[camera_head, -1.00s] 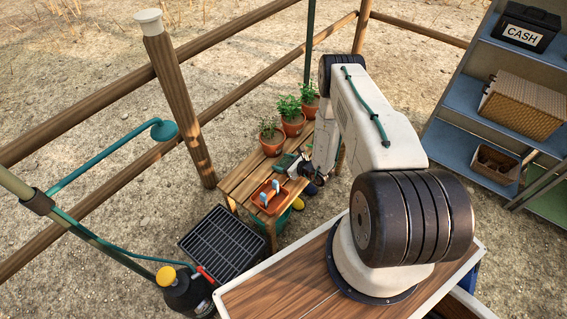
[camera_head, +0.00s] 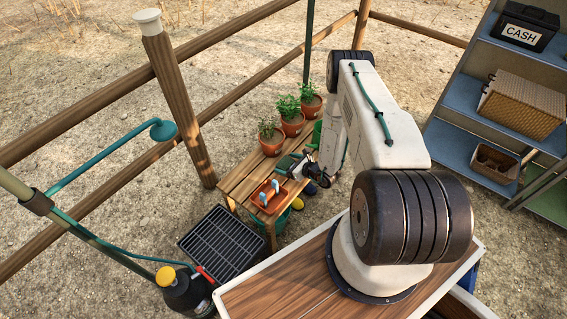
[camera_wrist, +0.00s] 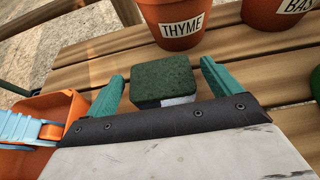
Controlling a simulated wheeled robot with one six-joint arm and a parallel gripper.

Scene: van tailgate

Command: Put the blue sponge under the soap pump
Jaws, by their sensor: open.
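A block with a dark green top and a pale, bluish side, seemingly the sponge (camera_wrist: 164,80), lies on the slatted wooden bench in the wrist view. It also shows as a small dark green shape in the head view (camera_head: 286,164). My gripper (camera_wrist: 163,80) is open, with one teal finger on each side of the block and gaps visible between. In the head view my gripper (camera_head: 293,168) is low over the bench. I cannot make out a soap pump for certain; a black bottle with a yellow cap (camera_head: 186,291) stands at the lower left.
Potted herbs line the bench's back; the thyme pot (camera_wrist: 178,22) is just beyond the block. The wooden bench (camera_head: 236,181) has a bare strip at its left. A dark grate (camera_head: 222,245) lies on the ground.

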